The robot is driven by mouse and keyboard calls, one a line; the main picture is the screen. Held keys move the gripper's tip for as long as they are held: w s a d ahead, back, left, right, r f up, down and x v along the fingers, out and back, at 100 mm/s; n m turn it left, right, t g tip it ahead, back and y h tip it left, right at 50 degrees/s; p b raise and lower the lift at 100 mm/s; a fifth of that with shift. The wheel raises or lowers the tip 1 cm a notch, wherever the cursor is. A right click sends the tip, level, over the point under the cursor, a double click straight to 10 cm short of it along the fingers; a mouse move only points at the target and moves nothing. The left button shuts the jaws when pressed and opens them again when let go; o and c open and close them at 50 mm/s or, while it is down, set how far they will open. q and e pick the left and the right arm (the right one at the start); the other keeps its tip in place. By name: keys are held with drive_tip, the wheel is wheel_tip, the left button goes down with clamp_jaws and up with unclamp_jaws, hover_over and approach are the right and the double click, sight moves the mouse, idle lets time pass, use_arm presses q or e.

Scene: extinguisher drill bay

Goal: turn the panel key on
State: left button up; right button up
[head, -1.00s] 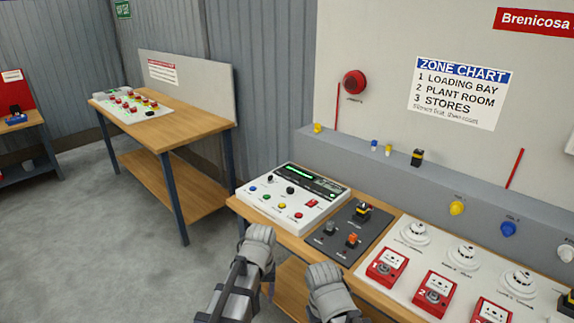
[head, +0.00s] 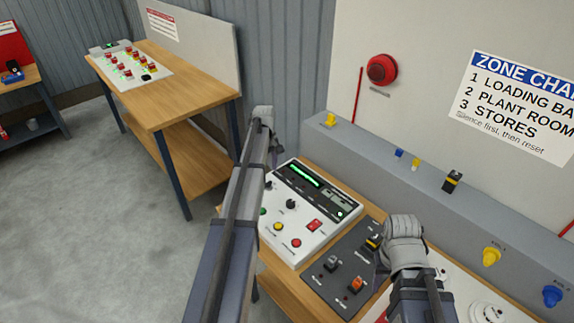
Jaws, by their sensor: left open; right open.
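The white control panel (head: 318,222) stands on the wooden bench, with a lit green display (head: 305,174), a black knob (head: 291,204), a red rocker (head: 314,225) and coloured buttons. A small dark part (head: 268,185) at its left edge shows beside my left arm; I cannot tell whether it is the key. My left gripper (head: 263,112) is open, beyond the panel's far left corner, and its arm covers part of the panel's left side. My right gripper (head: 402,224) is open, over the far right of the dark plate, next to a black-and-yellow switch (head: 374,241). Both appear empty.
The dark plate (head: 330,292) carries a grey switch (head: 332,263) and an orange switch (head: 356,285). A grey ledge (head: 440,205) with small coloured parts runs behind the bench. Another wooden table (head: 185,92) stands at the left, with open floor before it.

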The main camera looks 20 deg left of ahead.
sight(269, 182)
use_arm(q)
drive_tip(key=shift+w+a+r, duration=0.15)
drive_tip(key=shift+w+a, duration=0.15)
drive_tip(key=shift+w, duration=0.35)
drive_tip(key=shift+s, duration=0.1)
use_arm(e)
drive_tip(key=shift+w+d+r, duration=0.1)
drive_tip(key=shift+w+r, duration=0.05)
drive_tip(key=shift+w, duration=0.1)
use_arm(q)
drive_tip(key=shift+s, duration=0.1)
wheel_tip(269, 182, down, 8)
drive_tip(key=b, duration=0.8)
drive_tip(key=shift+r, duration=0.1)
use_arm(e)
wheel_tip(269, 182, down, 8)
drive_tip(key=shift+r, duration=0.1)
use_arm(q)
clamp_jaws()
